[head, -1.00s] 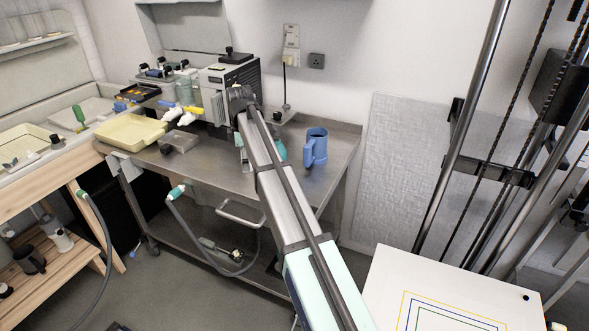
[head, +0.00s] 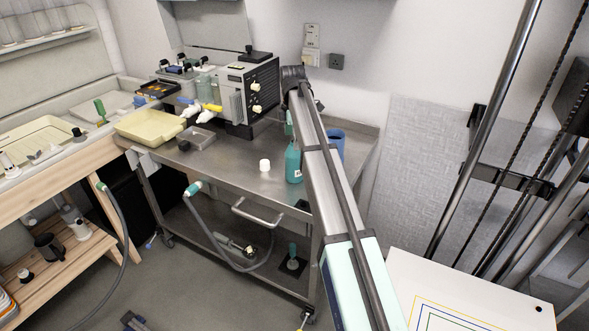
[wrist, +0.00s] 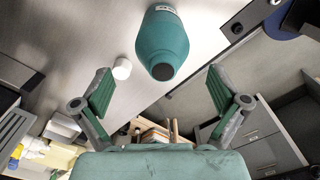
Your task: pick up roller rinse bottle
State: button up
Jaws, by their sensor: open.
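A teal bottle with a white label (head: 293,163) stands on the steel trolley top, just left of my arm; I take it to be the roller rinse bottle. In the wrist view the teal bottle (wrist: 163,45) shows beyond my fingertips, centred between them. My gripper (wrist: 160,88) is open, with its two green-padded fingers spread wide and nothing between them. The bottle looks clear of both fingers. In the head view the fingers are hidden by my arm.
A small white cylinder (head: 265,165) stands left of the bottle. A blue mug (head: 337,143) is partly hidden behind my arm. A grey processor box (head: 250,90) stands behind, and a cream tray (head: 150,126) lies at left. The trolley's front middle is bare.

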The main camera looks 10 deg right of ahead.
aim_at(294, 156)
notch_tip(294, 156, down, 2)
jog(key=shift+s+d+f+p, duration=0.15)
jog(key=shift+f+p, duration=0.4)
jog(key=shift+f, duration=0.8)
jog(key=shift+d+f+p, duration=0.1)
jog(key=shift+f+p, duration=0.45)
jog(key=shift+f, duration=0.75)
grip_shut()
jog(key=shift+r, duration=0.2)
notch_tip(294, 156, up, 20)
jog(key=b, duration=0.4)
jog(key=shift+f, duration=0.1)
jog(key=c, duration=0.7)
grip_release()
grip_shut()
